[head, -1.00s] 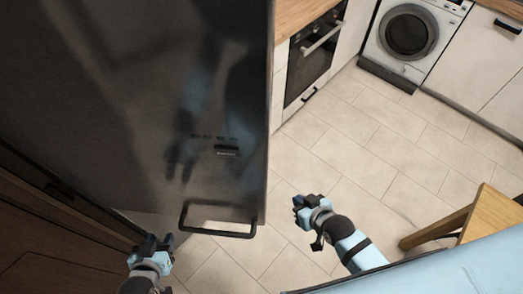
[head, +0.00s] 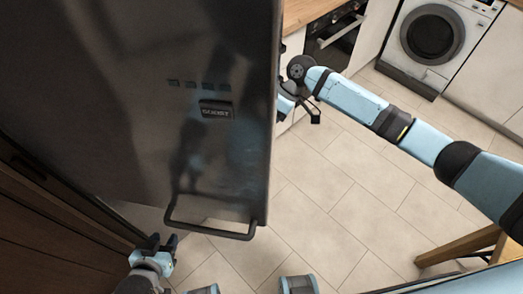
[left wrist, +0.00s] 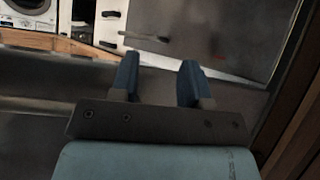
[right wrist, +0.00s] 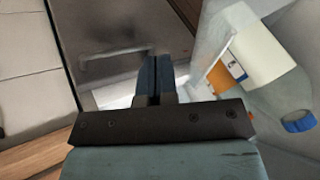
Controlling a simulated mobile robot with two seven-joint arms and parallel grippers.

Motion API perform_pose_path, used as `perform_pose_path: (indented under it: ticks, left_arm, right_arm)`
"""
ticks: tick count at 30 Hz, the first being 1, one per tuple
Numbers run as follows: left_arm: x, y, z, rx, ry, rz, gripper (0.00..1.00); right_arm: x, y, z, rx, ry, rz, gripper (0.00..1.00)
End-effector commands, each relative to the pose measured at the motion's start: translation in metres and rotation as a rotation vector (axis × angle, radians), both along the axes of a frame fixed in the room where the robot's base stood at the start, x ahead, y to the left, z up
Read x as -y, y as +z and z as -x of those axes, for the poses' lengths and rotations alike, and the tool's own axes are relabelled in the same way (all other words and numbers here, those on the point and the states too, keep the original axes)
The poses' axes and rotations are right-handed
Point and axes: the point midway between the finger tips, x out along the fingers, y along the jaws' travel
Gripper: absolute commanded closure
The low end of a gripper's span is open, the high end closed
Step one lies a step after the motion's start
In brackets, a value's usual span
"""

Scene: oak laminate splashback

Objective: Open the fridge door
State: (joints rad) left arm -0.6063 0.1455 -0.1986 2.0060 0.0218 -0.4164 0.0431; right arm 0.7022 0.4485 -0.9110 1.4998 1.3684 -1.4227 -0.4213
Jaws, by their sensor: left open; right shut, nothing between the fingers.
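The fridge door (head: 110,90) is a large dark grey panel filling the left of the head view, with a bar handle (head: 210,232) near its lower edge. My right arm reaches to the door's right edge. My right gripper (head: 287,104) is partly hidden behind that edge; I cannot tell whether it touches. In the right wrist view the right gripper (right wrist: 157,75) is shut and empty. My left gripper (head: 161,243) is left of the handle and apart from it. It is open and empty in the left wrist view (left wrist: 158,75).
In the right wrist view a bottle with a blue cap (right wrist: 299,122) and a white container (right wrist: 262,55) are close on the right. An oven (head: 333,42) and a washing machine (head: 430,38) stand beyond the door. A wooden table or stool (head: 460,250) is at lower right. Tiled floor lies between.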

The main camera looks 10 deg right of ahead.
Motion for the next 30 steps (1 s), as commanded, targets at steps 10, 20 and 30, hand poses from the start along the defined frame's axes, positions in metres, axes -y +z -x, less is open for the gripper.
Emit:
perform_pose_path:
  ticks: [10, 20, 30]
  left_arm:
    - [0.022, -0.011, 0.007, 0.022, -0.057, -0.019, 0.57]
    - [0.022, -0.007, 0.007, 0.025, -0.060, -0.022, 0.57]
    - [0.021, 0.002, 0.008, 0.027, -0.063, -0.027, 0.57]
  right_arm:
    - [-0.003, 0.052, -0.015, -0.018, 0.215, -0.024, 1.00]
    - [-0.029, 0.014, 0.002, -0.019, 0.218, -0.026, 1.00]
    - [-0.058, -0.024, 0.034, -0.017, 0.217, -0.026, 1.00]
